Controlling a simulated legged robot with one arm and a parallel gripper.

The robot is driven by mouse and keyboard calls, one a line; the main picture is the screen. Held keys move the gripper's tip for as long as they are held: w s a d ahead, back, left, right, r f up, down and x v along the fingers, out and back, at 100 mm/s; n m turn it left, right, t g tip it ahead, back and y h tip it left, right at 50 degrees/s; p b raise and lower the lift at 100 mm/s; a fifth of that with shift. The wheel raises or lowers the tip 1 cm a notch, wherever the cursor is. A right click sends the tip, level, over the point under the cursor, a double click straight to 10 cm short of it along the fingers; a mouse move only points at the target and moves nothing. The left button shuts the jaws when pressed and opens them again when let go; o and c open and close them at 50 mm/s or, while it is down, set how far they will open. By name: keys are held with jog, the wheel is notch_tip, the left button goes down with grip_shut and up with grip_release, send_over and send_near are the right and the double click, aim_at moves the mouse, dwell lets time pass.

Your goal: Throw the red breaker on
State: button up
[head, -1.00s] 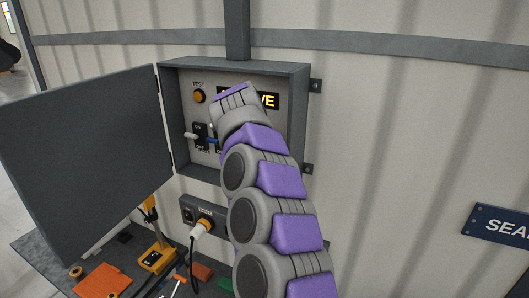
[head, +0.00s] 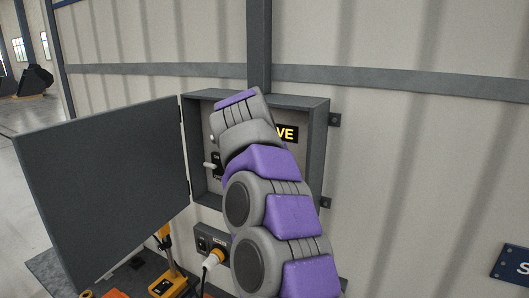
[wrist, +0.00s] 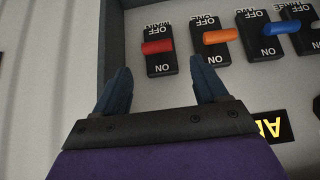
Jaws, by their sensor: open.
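The red breaker (wrist: 158,47) shows in the wrist view on the panel, upside down. Its red lever lies between the OFF label above and the ON label below in the picture, slightly nearer OFF. My gripper (wrist: 160,64) is open and empty, its two blue fingers pointing toward the panel on either side of the red breaker's lower part in the picture. I cannot tell whether they touch it. In the head view, my arm hides the red breaker and my gripper inside the open grey box (head: 318,150).
An orange breaker (wrist: 220,36) and a blue breaker (wrist: 283,27) sit beside the red one. A grey box wall runs at the left of the wrist view. The box door (head: 105,190) hangs open at left. A plugged connector (head: 212,259) is below the box.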

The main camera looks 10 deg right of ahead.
jog(key=v, duration=0.9)
jog(key=shift+a, duration=0.15)
jog(key=shift+w, duration=0.1)
dwell(0.5)
